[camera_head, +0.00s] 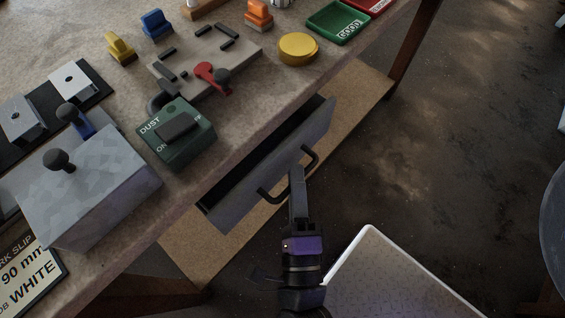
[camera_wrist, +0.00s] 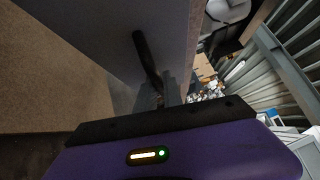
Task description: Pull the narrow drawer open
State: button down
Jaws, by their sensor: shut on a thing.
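The narrow drawer (camera_head: 254,180) is under the front edge of the workbench. It stands part way out, with a dark gap showing between its grey front and the bench. A black bar handle (camera_head: 311,157) is on its front. My gripper (camera_head: 297,172) is at the handle's middle, shut on it, and hides that part of the bar. In the wrist view the drawer front (camera_wrist: 105,35) fills the upper left, and the handle (camera_wrist: 147,58) runs down to my gripper (camera_wrist: 166,95).
The bench top (camera_head: 100,20) holds a grey box with levers (camera_head: 85,185), a green DUST switch box (camera_head: 176,133), a yellow round tin (camera_head: 298,47) and a green GOOD tray (camera_head: 338,22). A lower wooden shelf (camera_head: 357,92) runs beneath.

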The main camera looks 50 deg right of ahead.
jog(key=s+p, duration=0.3)
jog(key=s, duration=1.4)
jog(key=shift+a+f, duration=0.1)
jog(key=c, duration=1.5)
grip_release()
jog(key=shift+v, duration=3.95)
